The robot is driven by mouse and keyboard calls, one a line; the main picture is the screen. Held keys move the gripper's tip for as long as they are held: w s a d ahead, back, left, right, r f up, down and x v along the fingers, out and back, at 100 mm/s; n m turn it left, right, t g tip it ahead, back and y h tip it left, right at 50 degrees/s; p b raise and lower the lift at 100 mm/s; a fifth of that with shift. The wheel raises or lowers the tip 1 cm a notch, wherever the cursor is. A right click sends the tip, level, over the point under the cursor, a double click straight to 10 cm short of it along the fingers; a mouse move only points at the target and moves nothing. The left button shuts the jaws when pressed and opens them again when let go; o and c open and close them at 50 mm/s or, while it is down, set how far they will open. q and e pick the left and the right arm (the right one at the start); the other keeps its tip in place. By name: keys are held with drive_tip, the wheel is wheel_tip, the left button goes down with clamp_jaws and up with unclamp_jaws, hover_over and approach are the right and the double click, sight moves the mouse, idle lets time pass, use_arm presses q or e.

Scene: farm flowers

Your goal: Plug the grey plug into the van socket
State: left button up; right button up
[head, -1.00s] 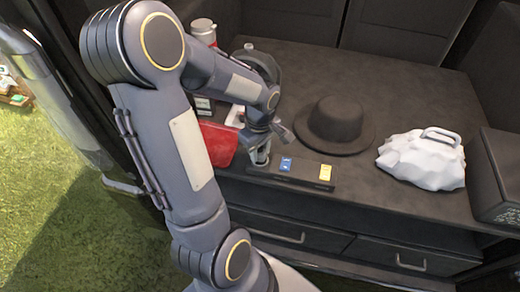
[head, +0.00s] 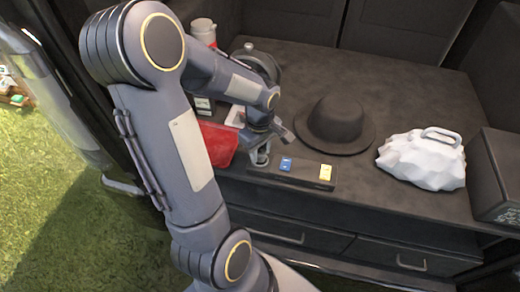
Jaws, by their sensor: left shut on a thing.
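A low dark socket strip (head: 308,173) lies along the front edge of the van's dark deck. My left gripper (head: 259,157) points down at the strip's left end and is shut on a small grey thing, which looks like the grey plug. Fingers and wrist hide most of it, so I cannot tell whether it is inside a socket or only above it. My right gripper is not in view.
A black hat (head: 338,121), a white lumpy handled object (head: 424,160) and a dark box (head: 497,175) stand to the right. A red and white canister (head: 203,32) stands behind my arm. Drawers (head: 402,257) are below.

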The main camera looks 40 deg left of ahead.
use_arm(q)
drive_tip(key=shift+f+b, duration=0.45)
drive_tip(key=shift+f, duration=0.15)
drive_tip(key=o, duration=1)
drive_tip(key=shift+r, duration=0.1)
wheel_tip(320, 180, up, 8)
drive_tip(key=shift+f+p, duration=0.1)
drive_tip(key=shift+p, duration=0.7)
drive_tip(key=s+d+r+m+t+h+p, duration=0.3)
drive_tip(key=s+d+r+m+t+p, duration=0.2)
drive_tip(key=d+r+m, duration=0.9)
drive_tip(key=s+m+p, duration=0.1)
drive_tip(key=s+p, duration=0.2)
drive_tip(key=s, duration=0.2)
drive_tip(key=shift+s+d+r+t+h, duration=0.2)
drive_tip(key=shift+t+h, duration=0.1)
drive_tip(key=shift+h, duration=0.1)
